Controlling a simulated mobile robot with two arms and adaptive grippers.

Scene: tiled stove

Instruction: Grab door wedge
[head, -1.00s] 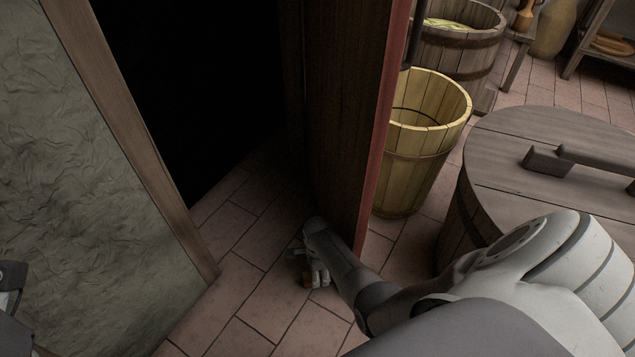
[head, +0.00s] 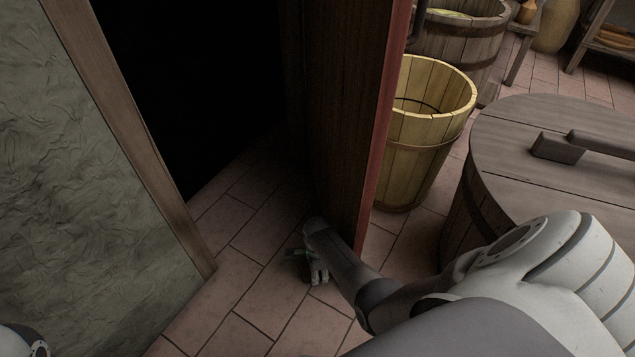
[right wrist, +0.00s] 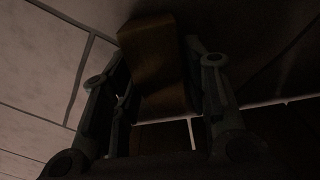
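The door wedge is a brown wooden block (right wrist: 152,55) in the right wrist view, between the two fingers of my right gripper (right wrist: 153,75). Both fingers lie close against its sides, and the gripper looks shut on it. In the head view my right gripper (head: 314,271) is low over the floor tiles beside the foot of the open door (head: 345,130). There the wedge is mostly hidden by the fingers and is dark. My left gripper is not in view; only a bit of my left arm shows at the bottom left corner.
A yellow wooden bucket (head: 428,155) stands right of the door edge. A round lidded tub (head: 560,150) stands nearer at the right, close to my right arm. A doorframe post (head: 150,150) and rough wall (head: 70,200) are at left. Tiled floor (head: 235,300) lies free between.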

